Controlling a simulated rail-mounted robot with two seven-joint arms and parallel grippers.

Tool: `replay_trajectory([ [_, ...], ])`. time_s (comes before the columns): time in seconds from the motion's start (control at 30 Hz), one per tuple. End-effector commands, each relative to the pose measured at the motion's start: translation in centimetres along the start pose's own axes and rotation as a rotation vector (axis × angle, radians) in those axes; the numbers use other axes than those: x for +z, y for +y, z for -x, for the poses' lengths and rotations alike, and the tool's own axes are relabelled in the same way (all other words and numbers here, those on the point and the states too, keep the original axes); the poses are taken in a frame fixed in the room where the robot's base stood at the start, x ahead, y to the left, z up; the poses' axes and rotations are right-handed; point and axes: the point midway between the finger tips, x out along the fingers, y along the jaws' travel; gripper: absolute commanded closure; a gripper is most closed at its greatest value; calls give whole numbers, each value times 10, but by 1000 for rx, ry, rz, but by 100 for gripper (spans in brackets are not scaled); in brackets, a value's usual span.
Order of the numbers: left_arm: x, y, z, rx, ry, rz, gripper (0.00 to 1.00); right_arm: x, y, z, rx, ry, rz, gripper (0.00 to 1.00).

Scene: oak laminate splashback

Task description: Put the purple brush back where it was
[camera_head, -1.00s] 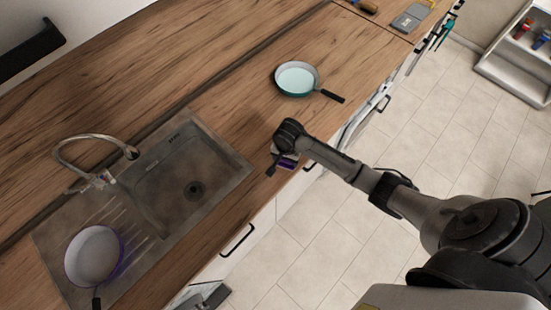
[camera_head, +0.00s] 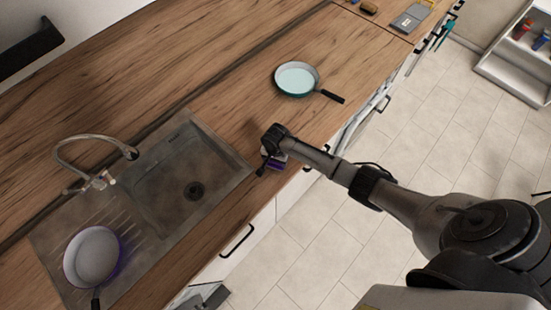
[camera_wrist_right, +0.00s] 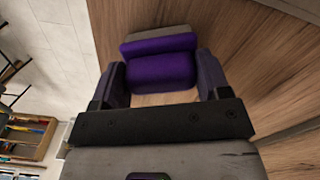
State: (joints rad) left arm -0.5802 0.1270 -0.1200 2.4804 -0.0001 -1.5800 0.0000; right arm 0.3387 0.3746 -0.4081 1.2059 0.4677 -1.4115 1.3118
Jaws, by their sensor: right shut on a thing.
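The purple brush (camera_wrist_right: 160,68) is between the two fingers of my right gripper (camera_wrist_right: 160,88) in the right wrist view, with its grey part toward the top. The right gripper is shut on it. In the head view my right gripper (camera_head: 270,162) is over the front edge of the wooden counter, right of the sink. A small purple part of the brush (camera_head: 278,161) shows there beside the wrist; the rest is hidden. I cannot tell whether the brush touches the counter. My left gripper is not in view.
The sink (camera_head: 165,200) with its tap (camera_head: 85,142) lies left of my gripper. A purple-rimmed pan (camera_head: 91,257) sits on the drainboard. A teal pan (camera_head: 297,79) stands on the counter farther back. The counter between sink and teal pan is mostly clear.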

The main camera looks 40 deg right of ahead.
Motion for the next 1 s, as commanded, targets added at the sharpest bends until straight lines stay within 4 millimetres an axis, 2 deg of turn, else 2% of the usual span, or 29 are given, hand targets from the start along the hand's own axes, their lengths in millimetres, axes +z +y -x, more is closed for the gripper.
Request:
replay_trajectory([
  [0.33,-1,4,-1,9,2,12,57,1,0,-4,-1,-1,0,52],
  [0.37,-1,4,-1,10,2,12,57,0,0,-4,-1,-1,0,28],
  [0.6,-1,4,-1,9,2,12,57,0,0,-4,0,-1,0,5],
  [0.87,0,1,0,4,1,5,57,0,0,-2,0,0,0,5],
  [1.0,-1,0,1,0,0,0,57,0,0,8,-2,0,0,5],
])
